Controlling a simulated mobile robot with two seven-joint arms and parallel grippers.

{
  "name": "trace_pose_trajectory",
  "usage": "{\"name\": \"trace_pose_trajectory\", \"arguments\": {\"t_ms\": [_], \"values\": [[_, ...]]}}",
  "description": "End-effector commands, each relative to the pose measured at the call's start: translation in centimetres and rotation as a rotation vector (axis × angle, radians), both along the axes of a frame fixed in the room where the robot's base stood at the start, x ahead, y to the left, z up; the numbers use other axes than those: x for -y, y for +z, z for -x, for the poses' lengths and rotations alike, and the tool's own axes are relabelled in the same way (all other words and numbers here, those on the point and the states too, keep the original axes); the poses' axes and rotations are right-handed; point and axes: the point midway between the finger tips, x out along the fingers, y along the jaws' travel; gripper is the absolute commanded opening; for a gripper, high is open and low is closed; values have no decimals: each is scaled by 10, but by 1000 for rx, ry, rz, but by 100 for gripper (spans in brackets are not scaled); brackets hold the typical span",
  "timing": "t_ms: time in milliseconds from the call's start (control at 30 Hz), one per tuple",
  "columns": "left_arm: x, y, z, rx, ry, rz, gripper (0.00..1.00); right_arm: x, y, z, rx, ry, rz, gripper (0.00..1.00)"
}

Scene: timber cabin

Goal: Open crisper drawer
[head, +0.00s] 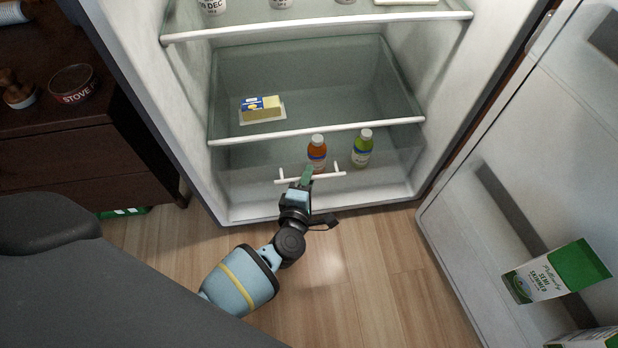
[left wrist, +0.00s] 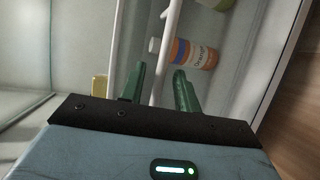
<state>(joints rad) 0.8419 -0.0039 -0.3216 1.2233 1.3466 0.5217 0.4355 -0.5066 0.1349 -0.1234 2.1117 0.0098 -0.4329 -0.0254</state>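The crisper drawer (head: 250,172) is at the bottom of the open fridge, under the lowest glass shelf. It looks shut, and its front is clear. Its white bar handle (head: 334,175) runs across the front and also shows in the left wrist view (left wrist: 163,60). My left gripper (head: 306,176) is at the handle, left of the bar's middle. In the left wrist view, the green fingers of my left gripper (left wrist: 159,75) stand apart on either side of the bar, with gaps showing. My right gripper is not in view.
An orange bottle (head: 317,153) and a green bottle (head: 362,148) show behind the drawer front. Butter (head: 262,109) sits on the shelf above. The fridge door (head: 470,225) stands open at right. A dark cabinet (head: 80,155) is at left. The wooden floor (head: 370,270) in front is clear.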

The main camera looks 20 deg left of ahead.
Motion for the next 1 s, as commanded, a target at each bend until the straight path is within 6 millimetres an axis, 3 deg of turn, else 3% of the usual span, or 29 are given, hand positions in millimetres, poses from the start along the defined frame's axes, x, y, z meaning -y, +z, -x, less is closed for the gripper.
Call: {"name": "trace_pose_trajectory", "arguments": {"t_ms": [400,667,1000], "values": [[-2,-1,-9,0,-1,0,32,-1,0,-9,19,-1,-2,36],[-2,-1,-9,0,0,0,0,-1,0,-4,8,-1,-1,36],[-1,-1,-8,0,-1,0,0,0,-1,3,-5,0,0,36]]}}
